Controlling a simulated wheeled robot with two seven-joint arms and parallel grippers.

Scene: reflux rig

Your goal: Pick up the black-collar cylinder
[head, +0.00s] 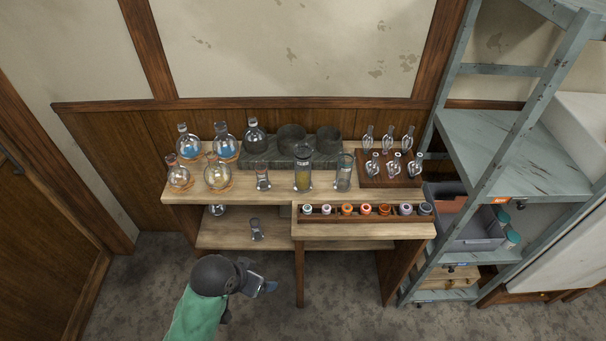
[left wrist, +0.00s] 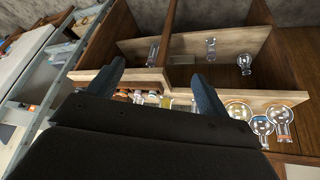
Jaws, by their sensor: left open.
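Several glass cylinders are in the head view: a short one (head: 263,181) at the worktop's front, a tall one with yellow contents (head: 303,178), a clear one (head: 343,178) to its right, and a small one (head: 256,231) on the lower shelf. The small lower-shelf cylinder also shows in the left wrist view (left wrist: 211,47), with another cylinder (left wrist: 153,51) beside it. I cannot tell which collar is black. My left gripper (head: 267,287) is open and empty in front of the bench, apart from all cylinders; its fingers show in the left wrist view (left wrist: 155,86). My right gripper is not in view.
Round flasks (head: 217,174) crowd the worktop's left end. A rack of small jars (head: 365,218) lines the right front edge. Glassware stands on a brown board (head: 368,183). A bench leg (head: 299,273) is right of my gripper. A grey shelf unit (head: 510,150) stands right.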

